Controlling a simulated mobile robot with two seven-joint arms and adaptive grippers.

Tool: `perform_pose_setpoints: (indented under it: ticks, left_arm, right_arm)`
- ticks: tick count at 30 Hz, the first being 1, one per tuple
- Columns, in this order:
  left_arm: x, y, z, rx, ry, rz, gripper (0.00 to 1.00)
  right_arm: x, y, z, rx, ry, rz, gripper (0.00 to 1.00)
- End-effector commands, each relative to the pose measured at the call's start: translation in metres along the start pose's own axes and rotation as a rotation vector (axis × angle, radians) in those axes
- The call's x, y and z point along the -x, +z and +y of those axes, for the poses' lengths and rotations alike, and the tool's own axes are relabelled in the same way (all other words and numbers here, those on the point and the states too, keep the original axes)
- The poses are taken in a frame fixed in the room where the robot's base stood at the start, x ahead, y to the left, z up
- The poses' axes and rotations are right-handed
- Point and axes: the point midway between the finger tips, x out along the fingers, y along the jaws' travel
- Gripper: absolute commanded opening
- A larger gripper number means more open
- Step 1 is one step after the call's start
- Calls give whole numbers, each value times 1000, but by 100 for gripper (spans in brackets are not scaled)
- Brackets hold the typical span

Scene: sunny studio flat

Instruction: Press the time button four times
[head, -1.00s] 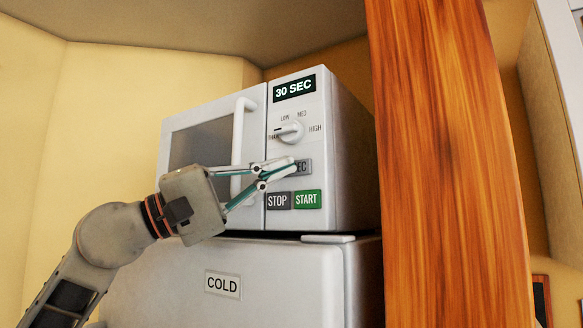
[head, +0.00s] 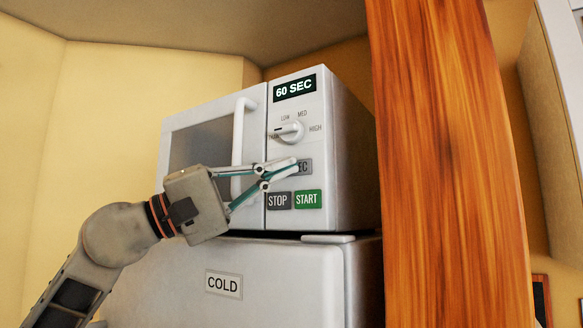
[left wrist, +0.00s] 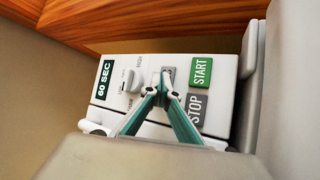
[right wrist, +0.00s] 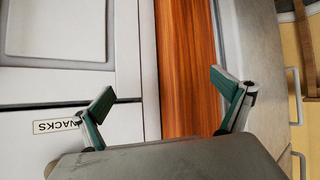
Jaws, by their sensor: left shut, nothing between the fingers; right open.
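A white microwave (head: 346,150) stands on a white fridge labelled COLD (head: 280,284). Its display (head: 294,88) reads 60 SEC, also in the left wrist view (left wrist: 103,80). The grey time button (head: 305,167) is partly hidden behind my left fingers; only "EC" of its label shows. My left gripper (head: 293,163) is shut and empty, its tips at the time button. In the left wrist view the tips (left wrist: 164,88) lie against or just in front of the button (left wrist: 169,72); I cannot tell which. My right gripper (right wrist: 158,88) is open and empty, away from the microwave.
The grey STOP button (head: 278,201) and green START button (head: 307,199) sit just below the time button, the dial (head: 290,131) above it. The door handle (head: 242,145) stands out at left. A wooden panel (head: 450,160) rises at right. The right wrist view shows a SNACKS label (right wrist: 60,126).

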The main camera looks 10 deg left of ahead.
Motion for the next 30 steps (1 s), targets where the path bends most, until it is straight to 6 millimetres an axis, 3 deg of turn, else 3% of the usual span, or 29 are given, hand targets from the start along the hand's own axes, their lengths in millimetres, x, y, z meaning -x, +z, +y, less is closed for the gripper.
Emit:
perform_pose_setpoints:
  ticks: [30]
  left_arm:
    - [10,7,7,-1,0,1,0]
  right_arm:
    - [-4,9,-2,-1,-1,-5,100]
